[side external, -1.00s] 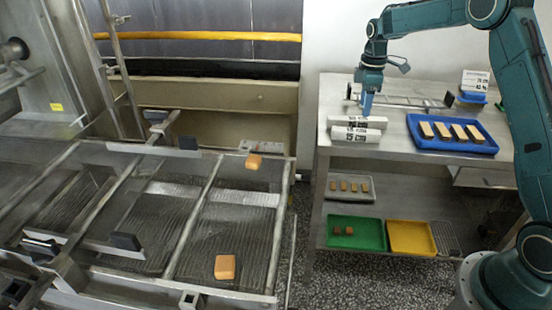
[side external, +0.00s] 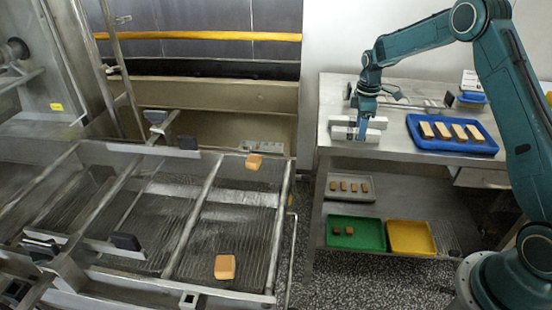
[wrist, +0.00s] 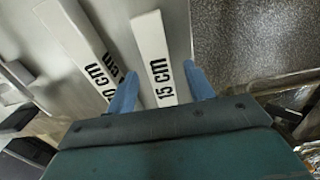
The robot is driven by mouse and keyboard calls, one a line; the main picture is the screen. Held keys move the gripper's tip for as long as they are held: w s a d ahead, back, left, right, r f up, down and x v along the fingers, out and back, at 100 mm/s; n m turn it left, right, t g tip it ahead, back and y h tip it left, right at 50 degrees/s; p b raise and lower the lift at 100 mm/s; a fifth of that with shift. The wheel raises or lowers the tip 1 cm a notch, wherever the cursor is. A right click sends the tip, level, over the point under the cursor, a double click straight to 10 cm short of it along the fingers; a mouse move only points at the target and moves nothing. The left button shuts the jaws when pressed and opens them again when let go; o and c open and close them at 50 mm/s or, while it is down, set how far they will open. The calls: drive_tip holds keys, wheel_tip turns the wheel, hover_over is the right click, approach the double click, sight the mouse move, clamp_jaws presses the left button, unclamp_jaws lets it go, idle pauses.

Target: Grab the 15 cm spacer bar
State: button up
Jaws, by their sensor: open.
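The 15 cm spacer bar (wrist: 152,45) is a white bar with black lettering, lying on the steel table in the wrist view. It also shows in the side view (side external: 341,134), near the table's left front edge, partly hidden by my gripper. My gripper (wrist: 160,70) is open, with one blue finger on each side of the bar and nothing visibly clamped. In the side view my gripper (side external: 361,133) points down at the bar. A second white bar (wrist: 75,38) lies beside it to the left; its label is partly hidden and ends in "0 cm".
A blue tray (side external: 450,149) with several tan blocks is to the right on the table. A small blue container (side external: 472,97) is behind it. Green (side external: 372,244) and yellow (side external: 410,237) trays sit on the lower shelf. The mesh conveyor (side external: 215,225) is at left.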

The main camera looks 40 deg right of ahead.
drive_tip(key=shift+f, duration=1.1)
drive_tip(key=c, duration=1.1)
